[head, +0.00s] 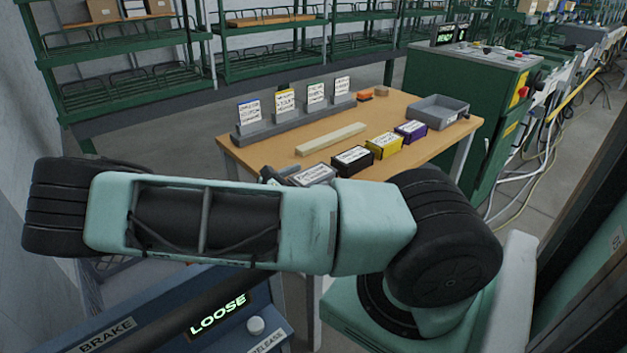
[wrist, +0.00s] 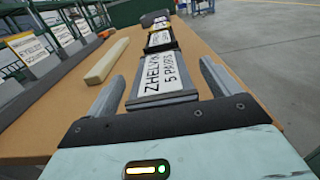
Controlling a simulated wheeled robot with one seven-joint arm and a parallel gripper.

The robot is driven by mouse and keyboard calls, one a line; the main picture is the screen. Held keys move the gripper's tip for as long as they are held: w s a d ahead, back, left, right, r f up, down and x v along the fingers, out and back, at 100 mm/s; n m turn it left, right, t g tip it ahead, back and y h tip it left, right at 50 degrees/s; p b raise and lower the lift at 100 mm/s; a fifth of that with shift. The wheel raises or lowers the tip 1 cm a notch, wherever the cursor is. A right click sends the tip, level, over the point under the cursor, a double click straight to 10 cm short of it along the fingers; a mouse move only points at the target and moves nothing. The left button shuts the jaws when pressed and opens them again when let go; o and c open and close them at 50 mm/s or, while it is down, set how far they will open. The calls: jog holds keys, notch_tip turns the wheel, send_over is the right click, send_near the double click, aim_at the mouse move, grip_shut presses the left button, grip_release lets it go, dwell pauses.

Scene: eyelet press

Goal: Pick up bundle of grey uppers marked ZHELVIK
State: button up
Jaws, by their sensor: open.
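The grey bundle of uppers (wrist: 165,78) bears a white label reading ZHELVIK, 5 PAIRS in the wrist view. It is at the near end of a row of bundles on the table. In the head view the grey bundle (head: 314,174) is partly hidden behind my arm. My gripper (wrist: 162,72) is open, with one finger on each side of the grey bundle. I cannot tell whether the fingers touch it. In the head view my arm covers most of the gripper.
Black (head: 352,158), yellow (head: 384,145) and purple (head: 411,131) bundles continue the row on the wooden table (head: 250,155). A pale wooden bar (head: 330,139) lies beside them. A card rack (head: 295,117) and a grey tray (head: 438,110) stand farther back. A green cabinet (head: 465,90) is at right.

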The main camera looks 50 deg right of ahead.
jog(key=shift+s+d, duration=0.1)
jog(key=shift+d, duration=0.25)
jog(key=c, duration=1.3)
jog(key=shift+r, duration=0.1)
